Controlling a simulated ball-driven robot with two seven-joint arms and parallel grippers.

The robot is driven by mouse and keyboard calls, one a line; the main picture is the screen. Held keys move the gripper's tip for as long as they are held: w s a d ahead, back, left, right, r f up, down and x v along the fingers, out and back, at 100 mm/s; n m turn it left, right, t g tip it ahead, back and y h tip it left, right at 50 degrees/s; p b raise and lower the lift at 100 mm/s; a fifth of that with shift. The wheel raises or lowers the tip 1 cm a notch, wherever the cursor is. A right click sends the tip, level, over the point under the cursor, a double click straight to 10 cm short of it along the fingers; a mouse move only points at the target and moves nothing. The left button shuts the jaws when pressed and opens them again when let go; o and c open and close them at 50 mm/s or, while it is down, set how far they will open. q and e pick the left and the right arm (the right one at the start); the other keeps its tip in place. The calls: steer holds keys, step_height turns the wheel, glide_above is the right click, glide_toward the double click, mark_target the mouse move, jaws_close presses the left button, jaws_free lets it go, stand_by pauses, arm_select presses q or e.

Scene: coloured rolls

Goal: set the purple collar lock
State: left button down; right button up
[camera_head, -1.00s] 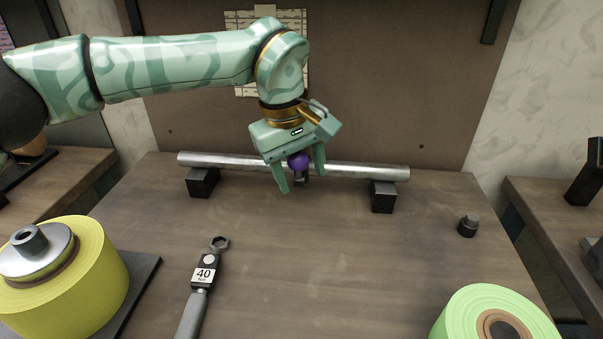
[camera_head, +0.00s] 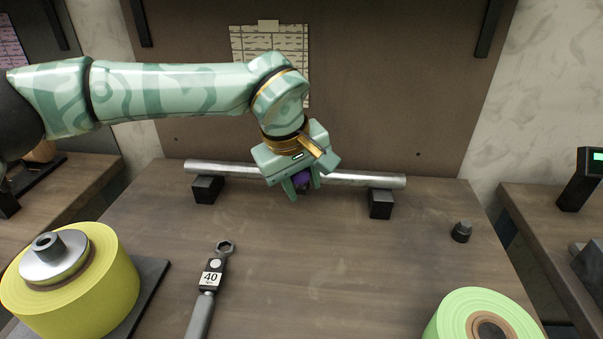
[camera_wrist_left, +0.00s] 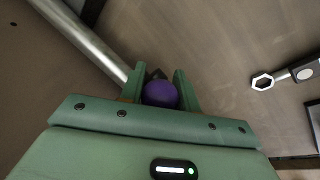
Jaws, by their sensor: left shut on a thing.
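The purple collar lock (camera_head: 302,180) is a round knob at the front of the metal bar (camera_head: 352,179), mostly hidden by my fingers in the head view. In the left wrist view the purple knob (camera_wrist_left: 160,94) sits between the fingers, with a dark part beyond it. My left gripper (camera_head: 303,190) points down and is shut on the purple knob. The left gripper also shows in the wrist view (camera_wrist_left: 160,85). The bar lies across two black blocks near the back of the table. My right gripper is not in view.
A yellow roll (camera_head: 90,300) stands at the front left and a green roll (camera_head: 455,318) at the front right. A torque wrench marked 40 (camera_head: 212,280) lies between them. A small dark bolt-like piece (camera_head: 461,232) stands at the right. The middle of the table is clear.

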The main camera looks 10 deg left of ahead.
arm_select(q)
steer(key=shift+s+r+t+p, duration=0.2)
steer(key=shift+s+t+p, duration=0.15)
steer(key=shift+t, duration=0.15)
steer(key=shift+f+t+p, duration=0.3)
steer(key=shift+t+p, duration=0.15)
steer(key=shift+t, duration=0.25)
steer(key=shift+s+f+t, duration=0.2)
steer(key=shift+f+t, duration=0.15)
steer(key=shift+t, duration=0.25)
steer(key=shift+s+f+t, duration=0.1)
steer(key=shift+f+t, duration=0.2)
steer(key=shift+t, duration=0.5)
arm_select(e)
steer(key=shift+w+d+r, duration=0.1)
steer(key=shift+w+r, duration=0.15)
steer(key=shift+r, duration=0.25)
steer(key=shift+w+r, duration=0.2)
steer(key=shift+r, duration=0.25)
arm_select(q)
steer(key=c, duration=1)
jaws_free()
steer(key=shift+c, duration=0.2)
steer(key=shift+r, duration=0.1)
